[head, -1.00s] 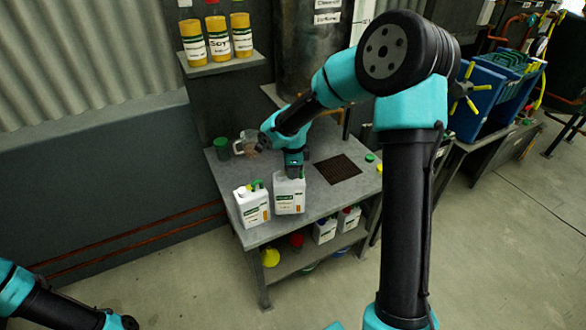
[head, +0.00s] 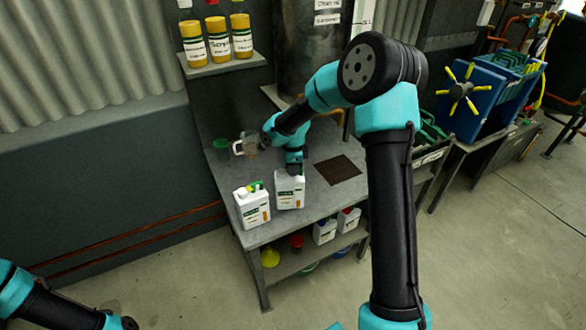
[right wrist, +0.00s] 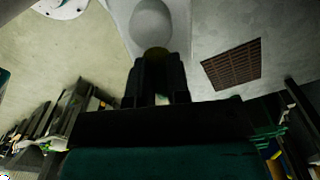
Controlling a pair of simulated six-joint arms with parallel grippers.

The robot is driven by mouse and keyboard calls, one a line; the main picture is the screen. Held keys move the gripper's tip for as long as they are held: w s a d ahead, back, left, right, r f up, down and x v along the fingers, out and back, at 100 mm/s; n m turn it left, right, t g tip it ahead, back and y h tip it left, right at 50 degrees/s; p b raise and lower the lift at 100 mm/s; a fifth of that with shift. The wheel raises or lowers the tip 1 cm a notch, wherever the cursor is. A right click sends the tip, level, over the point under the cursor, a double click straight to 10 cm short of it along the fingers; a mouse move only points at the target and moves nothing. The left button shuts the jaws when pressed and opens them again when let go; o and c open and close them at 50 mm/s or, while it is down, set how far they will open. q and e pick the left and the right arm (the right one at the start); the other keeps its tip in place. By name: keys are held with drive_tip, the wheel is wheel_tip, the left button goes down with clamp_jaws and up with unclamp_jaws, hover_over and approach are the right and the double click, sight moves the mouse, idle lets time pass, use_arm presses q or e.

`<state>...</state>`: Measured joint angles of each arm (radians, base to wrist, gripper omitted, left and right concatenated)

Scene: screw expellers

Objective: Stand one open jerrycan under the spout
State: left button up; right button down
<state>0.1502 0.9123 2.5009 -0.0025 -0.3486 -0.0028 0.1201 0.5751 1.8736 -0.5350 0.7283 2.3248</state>
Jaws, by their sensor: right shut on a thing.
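A white jerrycan (head: 290,192) with a green and orange label is upright at the middle of the metal bench. My right gripper (head: 294,168) is shut on its top from above. In the right wrist view the fingers (right wrist: 157,85) close over the white jerrycan (right wrist: 140,12); its mouth I cannot make out clearly. A second white jerrycan (head: 253,208) stands to the left, with a green part on top. The dark grate (head: 338,170) lies to the right of the held jerrycan and is bare. The spout is not clearly visible behind my right arm.
A clear jug (head: 247,146) and a green cup (head: 221,145) stand at the bench's back left. Yellow bottles (head: 218,40) stand on a wall shelf. More jerrycans (head: 324,231) and coloured funnels are on the lower shelf. A blue press (head: 472,95) stands at the right.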

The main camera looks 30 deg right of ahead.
drive_tip(key=shift+f, duration=0.25)
drive_tip(key=c, duration=1.1)
unclamp_jaws()
wheel_tip(320, 180, up, 12)
idle(0.4)
